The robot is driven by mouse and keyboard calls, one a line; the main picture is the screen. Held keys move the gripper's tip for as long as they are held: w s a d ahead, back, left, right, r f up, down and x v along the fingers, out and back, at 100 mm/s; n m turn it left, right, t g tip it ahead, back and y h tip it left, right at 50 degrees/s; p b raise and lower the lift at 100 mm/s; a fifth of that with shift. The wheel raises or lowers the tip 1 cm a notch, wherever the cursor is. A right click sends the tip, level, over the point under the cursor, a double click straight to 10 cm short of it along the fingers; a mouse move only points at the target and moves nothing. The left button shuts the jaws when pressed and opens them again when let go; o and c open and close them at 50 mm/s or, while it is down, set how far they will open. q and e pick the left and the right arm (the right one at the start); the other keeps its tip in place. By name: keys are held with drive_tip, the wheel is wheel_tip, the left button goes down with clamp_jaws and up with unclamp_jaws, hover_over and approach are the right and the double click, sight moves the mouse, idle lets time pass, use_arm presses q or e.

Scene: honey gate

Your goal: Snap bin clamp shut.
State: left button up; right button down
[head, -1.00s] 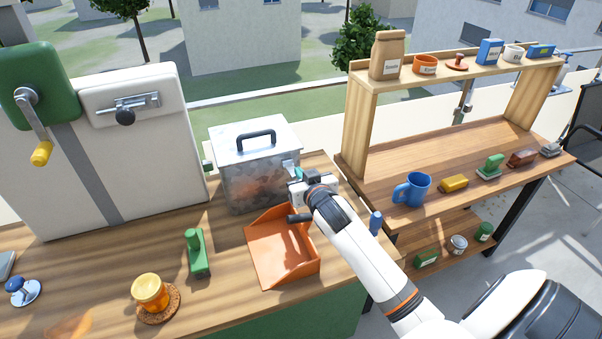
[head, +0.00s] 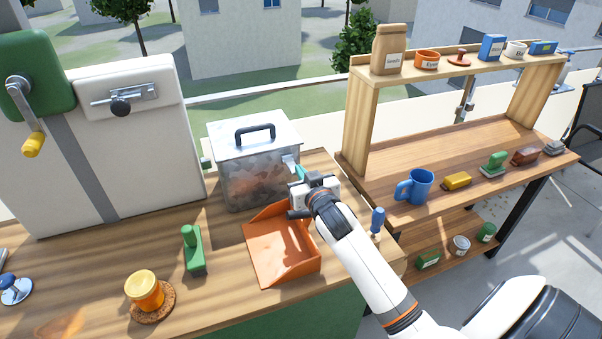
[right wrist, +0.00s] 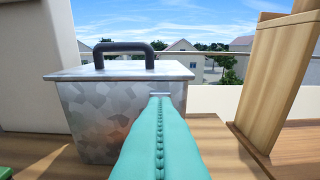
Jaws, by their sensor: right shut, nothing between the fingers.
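The bin (head: 262,178) is a galvanized metal box with a flat lid (head: 235,139) and a black handle (head: 255,131). It stands on the wooden counter and also fills the left of the right wrist view (right wrist: 95,125). A small silver clamp (head: 289,162) sits at the lid's edge on the right side of the bin. My right gripper (head: 300,173) is shut and empty, its teal fingertips close to the clamp. In the right wrist view the fingers (right wrist: 160,110) point at the silver clamp piece; I cannot tell whether they touch. My left gripper is out of view.
An orange scoop tray (head: 270,262) lies just below my right gripper. A wooden shelf (head: 360,130) stands to the right; a white cabinet (head: 150,160) is on the left.

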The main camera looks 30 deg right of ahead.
drive_tip(key=f+t+b, duration=0.1)
drive_tip(key=b, duration=0.2)
drive_tip(key=f+t+b, duration=0.1)
drive_tip(key=f+b, duration=0.1)
drive_tip(key=b, duration=0.1)
drive_tip(key=f+t+b, duration=0.1)
drive_tip(key=b, duration=0.2)
drive_tip(key=shift+s+f+h+b, duration=0.3)
drive_tip(key=shift+s, duration=0.05)
drive_tip(key=shift+f, duration=0.15)
